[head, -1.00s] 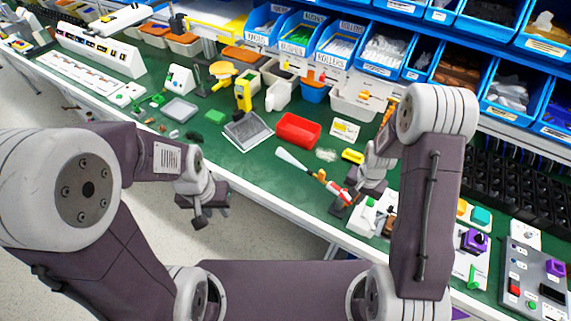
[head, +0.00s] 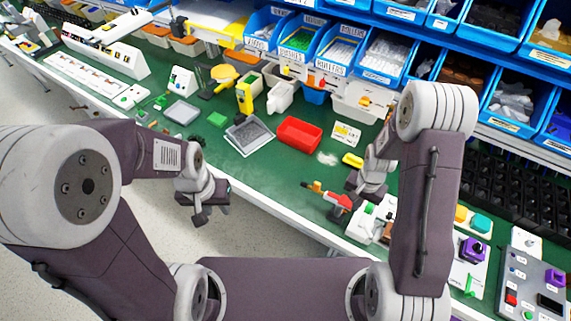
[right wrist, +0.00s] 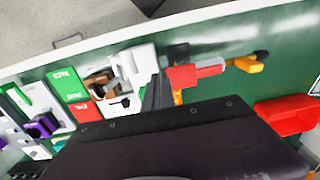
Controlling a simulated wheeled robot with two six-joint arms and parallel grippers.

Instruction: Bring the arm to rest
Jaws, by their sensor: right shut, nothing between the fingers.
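A purple rotary knob (head: 474,248) sits on a pale panel at the right of the bench, and a second purple part (head: 555,267) is on the grey panel beside it. In the right wrist view, a dark purple knob (right wrist: 42,125) is at the far left. My right gripper (right wrist: 157,92) is shut and empty, apart from the knob, with a red and orange item beyond its fingertips. In the head view, my right wrist is over the bench's front part. My left gripper (head: 200,207) hangs in front of the bench edge; its finger gap is unclear.
The red and orange item (head: 328,196) lies near my right wrist. A red tray (head: 299,134), a grey tray (head: 249,134) and a yellow block (head: 352,160) are behind. Blue bins (head: 340,42) line the back. Green bench surface is clear at the centre.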

